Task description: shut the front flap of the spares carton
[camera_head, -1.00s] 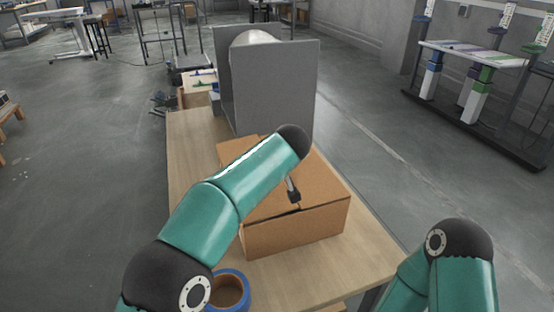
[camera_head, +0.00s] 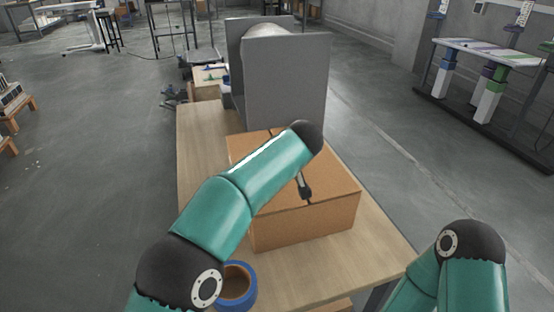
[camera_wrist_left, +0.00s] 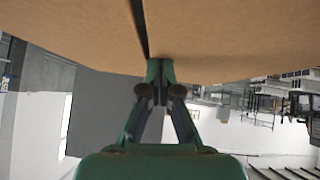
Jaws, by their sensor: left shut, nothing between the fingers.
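The spares carton (camera_head: 305,225), a brown cardboard box, stands on the wooden table with its top panels lying about flat. My left gripper (camera_head: 305,188) is shut and empty at the carton's top, near the front edge. In the left wrist view the shut fingertips (camera_wrist_left: 160,68) are at two cardboard panels (camera_wrist_left: 225,40) with a dark slit between them. I cannot tell whether they touch. My right arm shows at lower right; its gripper is out of view.
A blue-rimmed tape roll (camera_head: 237,287) lies on the table (camera_head: 200,150) at the near left, beside my left arm. A tall grey panel stand (camera_head: 287,80) holding a pale cylinder is behind the carton. Bare table shows at the carton's left and near right.

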